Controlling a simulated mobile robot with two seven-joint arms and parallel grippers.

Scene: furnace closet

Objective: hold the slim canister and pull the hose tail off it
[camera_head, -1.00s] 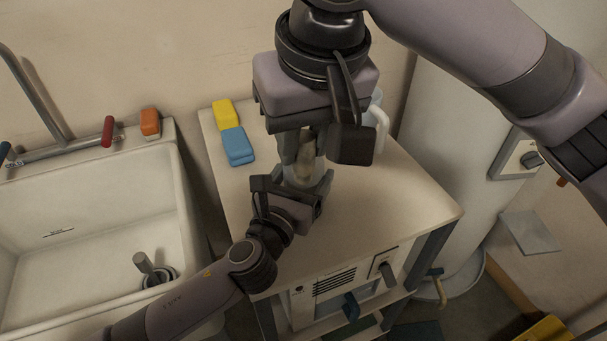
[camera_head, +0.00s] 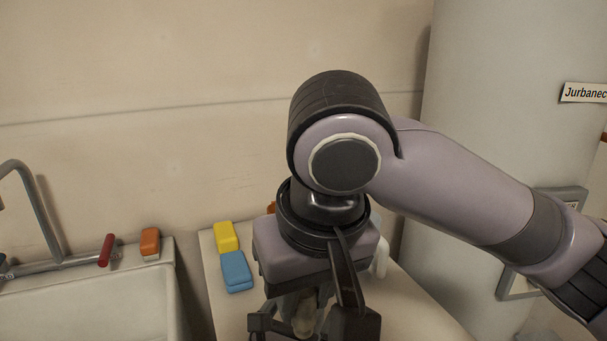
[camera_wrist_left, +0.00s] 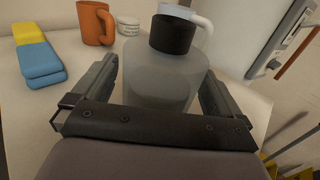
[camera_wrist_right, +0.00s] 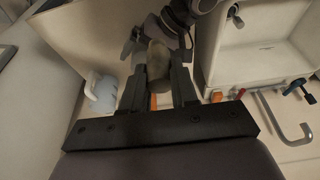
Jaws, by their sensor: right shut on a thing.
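The slim canister (camera_wrist_left: 160,85) is a pale, translucent vessel with a black collar at its top in the left wrist view. The fingers of my left gripper (camera_wrist_left: 160,95) lie close along both its sides. My right gripper (camera_head: 305,318) points down over the table and is shut on a beige, rounded piece (camera_head: 303,315), apparently the hose tail. The piece also shows between the jaws in the right wrist view (camera_wrist_right: 155,62). I cannot tell whether it touches the canister. My right gripper and the picture's lower edge hide most of the canister in the head view.
On the table (camera_head: 415,310) lie a yellow block (camera_head: 226,236) and a blue block (camera_head: 237,270). An orange mug (camera_wrist_left: 96,22), a small white tub (camera_wrist_left: 128,26) and a pale mug with a white handle (camera_wrist_left: 203,22) stand behind the canister. A sink (camera_head: 85,310) is at left.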

